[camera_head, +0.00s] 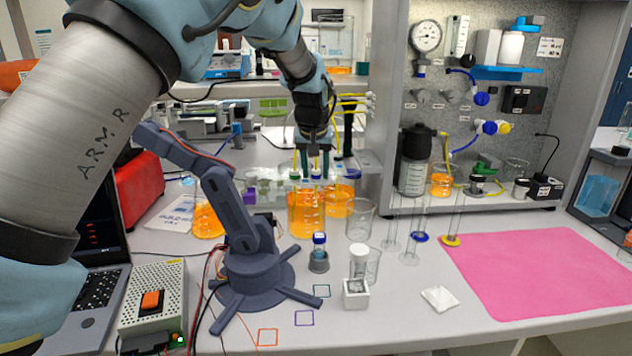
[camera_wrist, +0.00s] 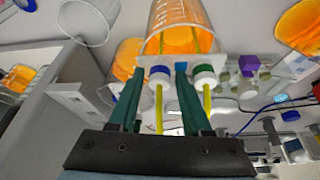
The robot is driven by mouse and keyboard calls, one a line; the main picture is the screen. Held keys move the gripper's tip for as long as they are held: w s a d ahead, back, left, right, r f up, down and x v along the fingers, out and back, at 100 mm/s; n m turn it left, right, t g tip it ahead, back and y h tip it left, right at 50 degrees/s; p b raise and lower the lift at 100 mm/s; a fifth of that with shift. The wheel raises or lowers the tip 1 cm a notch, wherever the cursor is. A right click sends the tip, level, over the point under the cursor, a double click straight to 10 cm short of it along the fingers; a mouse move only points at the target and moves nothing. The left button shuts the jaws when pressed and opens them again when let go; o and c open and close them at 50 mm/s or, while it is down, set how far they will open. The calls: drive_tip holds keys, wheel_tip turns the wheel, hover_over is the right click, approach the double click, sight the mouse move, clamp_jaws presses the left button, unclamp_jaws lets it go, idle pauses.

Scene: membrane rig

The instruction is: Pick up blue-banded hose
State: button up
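The blue-banded hose (camera_wrist: 158,106) is a yellow tube with a white collar and blue band (camera_wrist: 159,74). In the head view its blue band (camera_head: 316,178) shows at the top of the orange-filled beaker (camera_head: 306,215). My gripper (camera_head: 313,168) reaches down over this beaker. In the wrist view my green fingers (camera_wrist: 160,82) stand apart, one on each side of the blue-banded hose. Gaps show beside the tube, so it does not look clamped. A green-banded hose (camera_wrist: 205,80) stands just outside the right finger.
A second orange-filled beaker (camera_head: 340,198) stands close behind. An empty beaker (camera_head: 360,220) and a blue-capped vial (camera_head: 319,242) stand near it. A small dark robot arm (camera_head: 245,230) stands to the left. A pink mat (camera_head: 545,270) lies clear at right.

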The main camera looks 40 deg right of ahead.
clamp_jaws()
idle(0.5)
wheel_tip(320, 180, up, 18)
drive_tip(key=b, duration=0.3)
idle(0.4)
drive_tip(key=shift+c, duration=1.9)
unclamp_jaws()
clamp_jaws()
